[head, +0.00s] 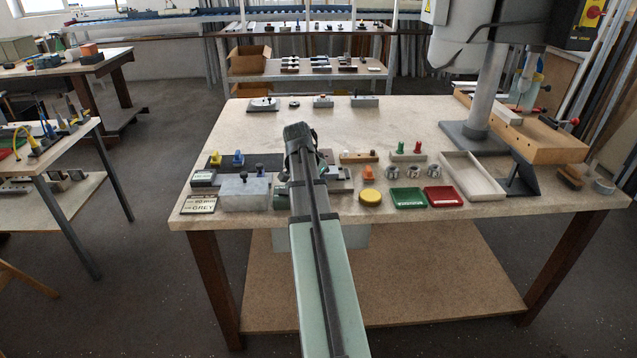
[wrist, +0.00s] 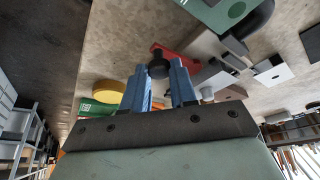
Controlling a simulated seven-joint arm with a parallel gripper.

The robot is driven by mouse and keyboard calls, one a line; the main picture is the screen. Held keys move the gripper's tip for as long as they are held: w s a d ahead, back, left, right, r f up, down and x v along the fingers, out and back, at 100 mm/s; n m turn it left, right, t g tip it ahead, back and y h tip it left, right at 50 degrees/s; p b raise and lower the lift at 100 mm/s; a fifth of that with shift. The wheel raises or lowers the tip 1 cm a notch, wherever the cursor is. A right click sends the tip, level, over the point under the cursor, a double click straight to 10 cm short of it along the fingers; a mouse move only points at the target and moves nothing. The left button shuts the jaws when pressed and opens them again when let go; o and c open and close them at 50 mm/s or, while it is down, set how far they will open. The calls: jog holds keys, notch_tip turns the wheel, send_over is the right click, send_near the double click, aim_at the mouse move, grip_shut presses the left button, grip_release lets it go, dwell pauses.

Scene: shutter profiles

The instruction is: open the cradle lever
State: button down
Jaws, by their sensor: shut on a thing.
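My gripper (wrist: 160,70) shows in the wrist view with two blue fingers, one on each side of a black round knob. The knob belongs to what looks like the cradle lever (wrist: 183,58), whose red arm runs right from the knob toward grey blocks. These grey blocks (wrist: 207,46) seem to be part of the cradle. The fingers are shut on the knob. In the head view my own arm covers the gripper, the lever and most of the cradle.
A yellow disc (head: 370,196), a green tray (head: 408,197) and a red tray (head: 444,196) lie right of my arm. A white tray (head: 472,176) lies farther right. A grey block (head: 245,192) stands left.

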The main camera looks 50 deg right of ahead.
jog(key=c, duration=0.9)
grip_release()
jog(key=v, duration=1.4)
jog(key=shift+a+f, duration=0.1)
